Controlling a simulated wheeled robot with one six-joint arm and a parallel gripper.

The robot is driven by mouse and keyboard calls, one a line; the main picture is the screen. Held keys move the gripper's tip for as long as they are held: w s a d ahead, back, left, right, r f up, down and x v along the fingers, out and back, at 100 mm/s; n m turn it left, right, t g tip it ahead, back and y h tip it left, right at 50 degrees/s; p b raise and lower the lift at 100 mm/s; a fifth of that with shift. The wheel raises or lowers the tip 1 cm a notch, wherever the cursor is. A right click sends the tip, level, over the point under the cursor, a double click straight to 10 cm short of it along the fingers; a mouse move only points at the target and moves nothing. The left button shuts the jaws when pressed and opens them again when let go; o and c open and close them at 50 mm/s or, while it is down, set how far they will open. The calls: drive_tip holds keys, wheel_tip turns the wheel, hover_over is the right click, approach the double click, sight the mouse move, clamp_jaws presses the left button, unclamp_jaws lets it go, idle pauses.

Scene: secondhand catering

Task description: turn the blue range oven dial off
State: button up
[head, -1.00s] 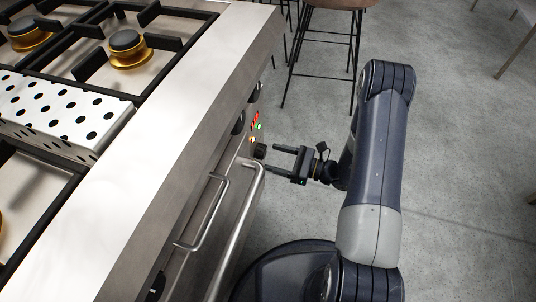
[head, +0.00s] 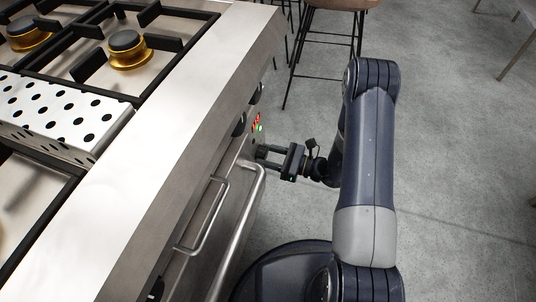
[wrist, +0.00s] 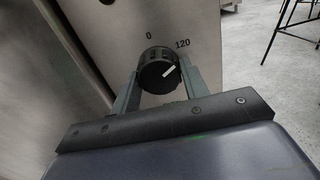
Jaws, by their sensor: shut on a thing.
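A black round dial (wrist: 158,70) sits on the steel front panel in the wrist view, with "0" printed at its upper left and "120" at its upper right. Its white pointer line points up and right, roughly toward the "120". My gripper (wrist: 161,77) has one finger on each side of the dial and is shut on it. In the head view my gripper (head: 266,157) reaches from the right to the range front (head: 225,165), and its fingers largely cover the dial. The range looks steel; I see no blue on it.
Two more dark knobs, one of them here (head: 239,124), sit farther along the front panel. A red display (head: 257,119) and a green light (head: 260,128) glow beside the dial. Bar handles (head: 240,225) stick out below. A stool (head: 325,50) stands beyond; open floor lies right.

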drive_tip(key=shift+c, duration=1.4)
drive_tip(key=shift+f+n+b, duration=0.15)
drive_tip(key=shift+n+b, duration=0.15)
drive_tip(key=shift+b, duration=0.1)
drive_tip(key=shift+w+n+b, duration=0.1)
drive_tip(key=shift+n+b, duration=5.45)
drive_tip(key=shift+n, duration=0.15)
drive_tip(key=o, duration=1)
drive_tip(key=shift+r, duration=0.2)
drive_tip(key=shift+c, duration=0.2)
